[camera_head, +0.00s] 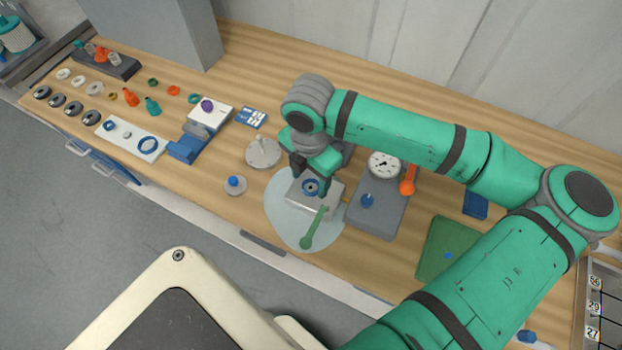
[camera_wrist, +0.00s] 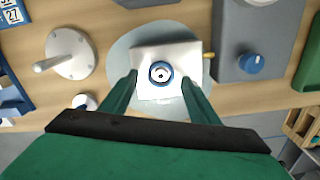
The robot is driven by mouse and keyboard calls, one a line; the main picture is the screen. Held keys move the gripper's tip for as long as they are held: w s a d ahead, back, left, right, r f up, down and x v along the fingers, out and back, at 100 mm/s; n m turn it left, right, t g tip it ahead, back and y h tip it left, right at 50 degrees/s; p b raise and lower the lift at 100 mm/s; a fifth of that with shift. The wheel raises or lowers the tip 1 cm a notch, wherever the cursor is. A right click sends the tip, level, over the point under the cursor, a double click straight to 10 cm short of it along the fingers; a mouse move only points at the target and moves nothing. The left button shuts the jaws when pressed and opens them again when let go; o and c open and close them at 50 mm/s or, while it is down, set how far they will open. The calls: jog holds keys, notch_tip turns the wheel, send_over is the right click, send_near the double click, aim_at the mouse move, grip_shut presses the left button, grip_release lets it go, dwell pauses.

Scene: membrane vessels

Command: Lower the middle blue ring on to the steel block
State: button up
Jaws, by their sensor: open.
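The steel block (camera_head: 326,194) sits on a pale round mat (camera_head: 283,222) at the middle of the bench; the block also shows in the wrist view (camera_wrist: 184,52). A blue ring (camera_head: 311,186) is at the block's top, around a darker centre; it shows in the wrist view (camera_wrist: 161,73) too. I cannot tell whether the ring is fully seated. My gripper (camera_head: 309,182) is above the block. In the wrist view its two fingers (camera_wrist: 161,80) stand apart, one on either side of the ring, with gaps between.
A grey stand with a dial gauge (camera_head: 384,164) and blue knob (camera_head: 367,200) is close on the right. A round plate with a post (camera_head: 263,153) stands left. A white strip holds another blue ring (camera_head: 149,144).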

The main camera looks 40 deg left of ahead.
notch_tip(320, 180, up, 10)
jog(key=shift+d+f, duration=0.15)
jog(key=shift+w+d, duration=0.1)
jog(key=shift+w, duration=0.05)
dwell(0.7)
